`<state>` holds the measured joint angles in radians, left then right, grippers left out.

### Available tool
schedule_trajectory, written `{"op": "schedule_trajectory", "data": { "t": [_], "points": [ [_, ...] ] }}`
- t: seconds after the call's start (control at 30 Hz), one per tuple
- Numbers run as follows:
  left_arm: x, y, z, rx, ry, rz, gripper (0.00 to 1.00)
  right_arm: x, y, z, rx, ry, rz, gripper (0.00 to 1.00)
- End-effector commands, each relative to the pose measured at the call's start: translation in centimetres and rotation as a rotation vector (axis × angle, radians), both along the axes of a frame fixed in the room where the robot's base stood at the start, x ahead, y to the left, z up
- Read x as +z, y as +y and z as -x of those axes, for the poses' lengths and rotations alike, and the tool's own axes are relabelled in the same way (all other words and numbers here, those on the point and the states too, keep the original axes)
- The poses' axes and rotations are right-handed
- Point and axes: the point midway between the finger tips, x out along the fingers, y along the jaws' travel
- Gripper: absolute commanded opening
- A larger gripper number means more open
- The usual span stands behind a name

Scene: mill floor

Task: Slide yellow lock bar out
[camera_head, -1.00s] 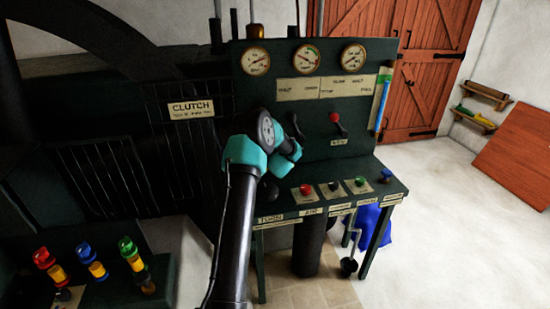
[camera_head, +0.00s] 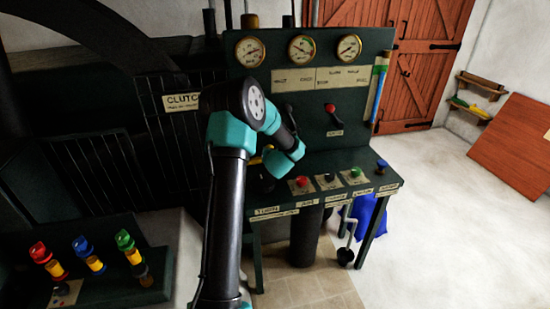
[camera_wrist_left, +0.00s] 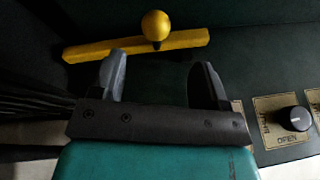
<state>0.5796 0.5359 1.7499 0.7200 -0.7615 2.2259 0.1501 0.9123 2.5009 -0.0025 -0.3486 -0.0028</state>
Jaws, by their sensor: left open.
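The yellow lock bar (camera_wrist_left: 130,46) lies across the dark panel in the left wrist view, slightly tilted in the picture. A round yellow ball knob (camera_wrist_left: 156,25) stands at its middle. My left gripper (camera_wrist_left: 160,78) is open and empty, its two fingers pointing toward the bar with the knob between their directions. The fingers appear short of the knob; whether the tips touch the bar is unclear. In the head view my left arm covers most of that area, and only a small yellow patch shows beside it. My right gripper is not in view.
A dark knob (camera_wrist_left: 293,118) with an "OPEN" label sits right of the gripper. The console shelf holds a red button (camera_head: 302,181), a green button (camera_head: 355,172) and a blue knob (camera_head: 382,164). A red-tipped lever (camera_head: 331,108) stands above. Coloured valves (camera_head: 85,253) are at lower left.

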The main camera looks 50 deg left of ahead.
Motion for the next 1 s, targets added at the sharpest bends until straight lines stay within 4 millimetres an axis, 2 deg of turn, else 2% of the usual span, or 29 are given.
{"op": "schedule_trajectory", "data": {
  "t": [0.2,0.4,1.0],
  "points": [
    [1.6,-3.4,2.0,-0.002,0.000,0.001,0.69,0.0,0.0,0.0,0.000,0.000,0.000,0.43],
    [2.5,-5.3,3.2,-0.002,0.000,0.001,0.69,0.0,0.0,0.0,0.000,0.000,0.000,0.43],
    [2.6,-5.7,3.4,-0.004,0.002,0.000,0.69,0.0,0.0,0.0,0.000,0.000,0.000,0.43]
  ]
}}
